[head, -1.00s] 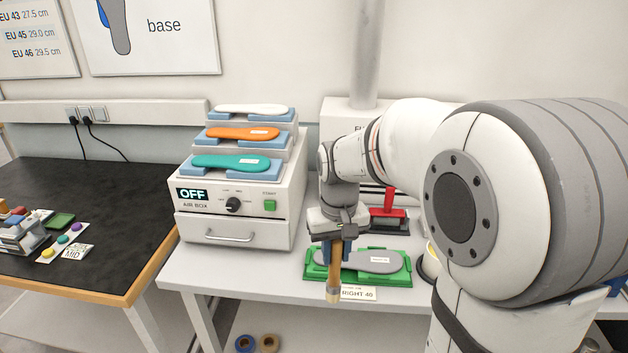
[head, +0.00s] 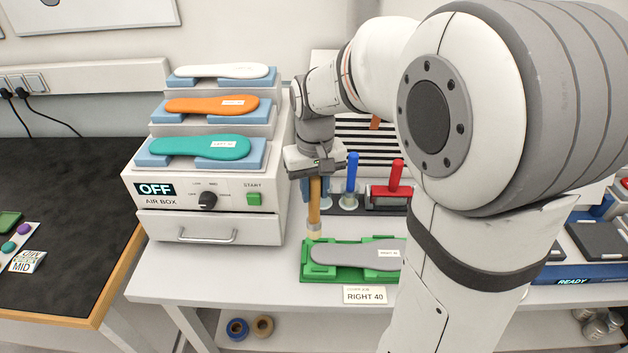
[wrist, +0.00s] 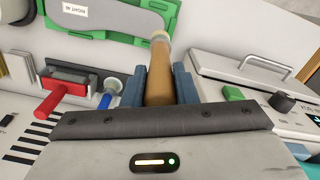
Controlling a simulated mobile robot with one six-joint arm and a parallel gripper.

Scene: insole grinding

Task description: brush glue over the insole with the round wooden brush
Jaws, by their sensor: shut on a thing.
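My gripper (head: 314,184) is shut on the round wooden brush (head: 314,207), which hangs down with its pale bristle end lowest. The bristle end is at the left end of the green holder (head: 320,274), over or close to the grey insole (head: 345,254); I cannot tell if it touches. The insole lies in the holder with a white label on it, and my arm hides its right end. In the wrist view the brush (wrist: 159,75) sits between the blue fingers, its tip near the insole (wrist: 110,17).
The air box (head: 208,205), showing OFF, stands left of the holder, with insoles on its steps. A red-handled tool (head: 396,180) and a blue-handled brush (head: 352,172) stand behind. A RIGHT 40 card (head: 365,295) lies in front. A READY device (head: 590,272) is at right.

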